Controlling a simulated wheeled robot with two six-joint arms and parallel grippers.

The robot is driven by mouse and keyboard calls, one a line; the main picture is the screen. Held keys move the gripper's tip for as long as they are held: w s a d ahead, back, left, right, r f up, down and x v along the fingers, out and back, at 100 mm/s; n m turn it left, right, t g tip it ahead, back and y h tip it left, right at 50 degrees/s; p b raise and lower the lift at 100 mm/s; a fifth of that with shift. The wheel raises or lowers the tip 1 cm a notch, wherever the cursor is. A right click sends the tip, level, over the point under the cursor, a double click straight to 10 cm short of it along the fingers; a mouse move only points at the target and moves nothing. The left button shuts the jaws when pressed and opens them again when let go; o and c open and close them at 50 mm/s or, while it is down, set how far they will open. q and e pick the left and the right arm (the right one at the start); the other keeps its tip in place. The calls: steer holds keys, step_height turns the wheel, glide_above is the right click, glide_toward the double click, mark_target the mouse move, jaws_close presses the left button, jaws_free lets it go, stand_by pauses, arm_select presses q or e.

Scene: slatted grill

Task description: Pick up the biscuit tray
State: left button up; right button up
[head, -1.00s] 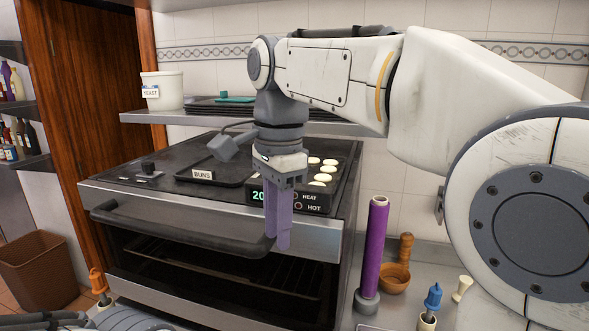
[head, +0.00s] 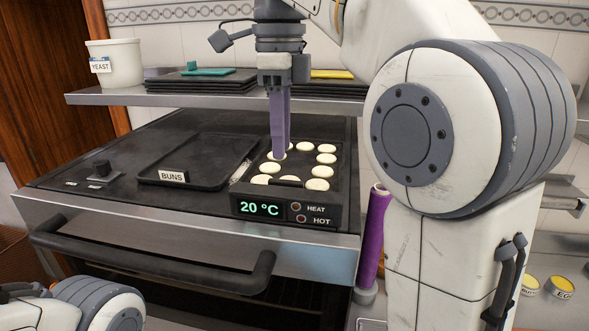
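The biscuit tray (head: 345,165) is a dark tray with several pale round biscuits, lying on the oven top behind the display box. A dark handle-like bar shows at its front edge. My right gripper (head: 281,155) points straight down with its purple fingers over the left part of the tray and hides some of it. The fingers overlap in this view, so their gap cannot be judged, and I cannot tell whether they touch the tray. No biscuit is seen lifted. My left gripper is out of view.
A dark tray labelled BUNS (head: 205,150) lies left of the biscuit tray on the oven (head: 75,170). A steel shelf (head: 200,99) with stacked dark trays and a YEAST tub (head: 116,65) runs behind and above. A purple roll (head: 374,235) stands right of the oven.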

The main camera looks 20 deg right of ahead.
mark_target(286, 180)
steer(key=shift+d+f, duration=0.25)
steer(key=shift+f, duration=0.45)
steer(key=shift+s+f, duration=0.1)
steer(key=shift+f, duration=2.55)
jaws_close()
